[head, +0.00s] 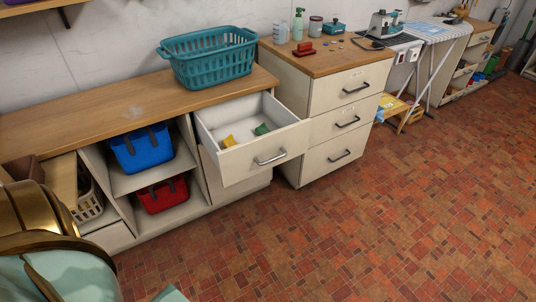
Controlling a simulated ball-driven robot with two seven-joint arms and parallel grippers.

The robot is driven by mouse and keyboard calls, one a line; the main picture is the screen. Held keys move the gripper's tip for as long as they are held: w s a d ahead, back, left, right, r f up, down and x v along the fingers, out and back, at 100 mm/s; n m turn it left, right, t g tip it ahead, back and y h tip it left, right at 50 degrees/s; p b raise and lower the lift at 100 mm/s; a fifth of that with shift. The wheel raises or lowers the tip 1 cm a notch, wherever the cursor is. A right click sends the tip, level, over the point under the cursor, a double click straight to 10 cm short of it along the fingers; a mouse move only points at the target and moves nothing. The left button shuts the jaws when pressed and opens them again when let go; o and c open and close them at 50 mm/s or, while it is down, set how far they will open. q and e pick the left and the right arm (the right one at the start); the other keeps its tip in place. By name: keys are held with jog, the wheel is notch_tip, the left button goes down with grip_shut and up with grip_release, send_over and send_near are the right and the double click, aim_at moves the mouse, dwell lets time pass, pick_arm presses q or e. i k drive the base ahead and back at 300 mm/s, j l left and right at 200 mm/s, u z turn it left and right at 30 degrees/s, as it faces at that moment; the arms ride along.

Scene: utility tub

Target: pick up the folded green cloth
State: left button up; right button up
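A small dark green item (262,129), which looks like the folded green cloth, lies inside the open white drawer (258,156). It rests toward the drawer's right front part, and the front panel may hide some of its lower edge. A yellow item (229,141) lies in the same drawer to its left, apart from it. Neither of my grippers shows in the head view. Gold and mint parts of my own body fill the lower left corner.
A teal laundry basket (210,58) stands on the wooden counter (120,105) behind the drawer. A taller drawer cabinet (345,120) stands close at right. Blue (142,149) and red (163,194) baskets sit on shelves at left. The brick floor (340,235) in front is clear.

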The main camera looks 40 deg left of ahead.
aim_at(261, 130)
jog(key=j+u, duration=0.15)
jog(key=u, duration=1.1)
